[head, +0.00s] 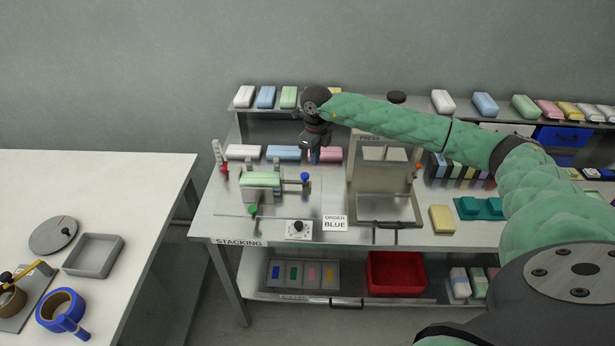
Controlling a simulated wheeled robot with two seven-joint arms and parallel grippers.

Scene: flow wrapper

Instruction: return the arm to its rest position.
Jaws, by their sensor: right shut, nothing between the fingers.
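My right arm, in a green sleeve, comes in from the lower right of the head view and reaches left across the workbench (340,230). My right gripper (312,146) is shut and empty. It hangs above the bench, in front of the back shelf and near the pink and blue bars behind it. My left gripper does not show. A green bar (262,179) lies on the small stacking fixture (262,192) to the lower left of the gripper.
The press (385,185) stands right of the gripper. A sign reading ORDER BLUE (335,223) and a yellow block (442,218) are on the bench. Wrapped bars line the upper shelf (415,106). A red bin (396,274) sits below. A white table (130,180) stands left.

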